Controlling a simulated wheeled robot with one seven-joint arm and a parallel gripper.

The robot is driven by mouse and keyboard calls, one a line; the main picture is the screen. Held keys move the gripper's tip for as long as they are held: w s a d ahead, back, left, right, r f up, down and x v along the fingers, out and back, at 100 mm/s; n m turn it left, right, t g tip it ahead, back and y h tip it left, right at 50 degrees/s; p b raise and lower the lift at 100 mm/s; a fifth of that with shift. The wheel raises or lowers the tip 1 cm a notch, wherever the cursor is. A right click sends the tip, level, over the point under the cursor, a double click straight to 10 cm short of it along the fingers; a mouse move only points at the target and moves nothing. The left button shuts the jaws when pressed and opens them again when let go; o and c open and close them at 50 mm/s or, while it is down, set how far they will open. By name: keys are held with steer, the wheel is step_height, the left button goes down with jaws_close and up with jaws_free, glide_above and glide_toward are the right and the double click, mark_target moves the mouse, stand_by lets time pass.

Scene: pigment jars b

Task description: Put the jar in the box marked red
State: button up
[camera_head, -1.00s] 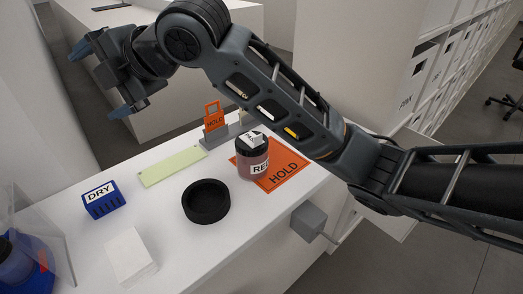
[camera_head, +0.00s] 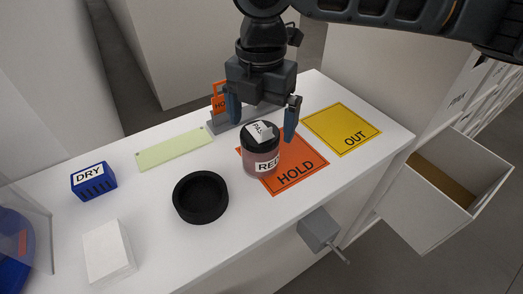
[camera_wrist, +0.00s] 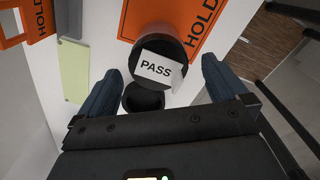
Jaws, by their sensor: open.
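The jar (camera_head: 261,163) has a pinkish body, a black lid and a label reading RED. It stands upright on the left part of the orange HOLD mat (camera_head: 313,163). A white PASS tag lies on its lid, clear in the wrist view (camera_wrist: 158,70). My gripper (camera_head: 262,116) is open and empty, pointing down just above the jar, its fingers either side of the lid in the head view. In the wrist view its fingers (camera_wrist: 160,85) are spread, with the lid ahead between them. I cannot make out a box marked red.
A yellow OUT mat (camera_head: 342,130) lies empty to the right. A black round dish (camera_head: 201,197), a blue DRY holder (camera_head: 94,181), a white block (camera_head: 107,251) and a green strip (camera_head: 175,149) lie left. An open drawer (camera_head: 430,205) juts out at right, beside labelled drawers.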

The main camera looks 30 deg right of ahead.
mark_target(260, 153)
step_height(260, 153, down, 6)
steer(key=shift+w+r, duration=0.1)
steer(key=shift+w, duration=0.05)
steer(key=shift+c, duration=0.2)
steer(key=c, duration=1.1)
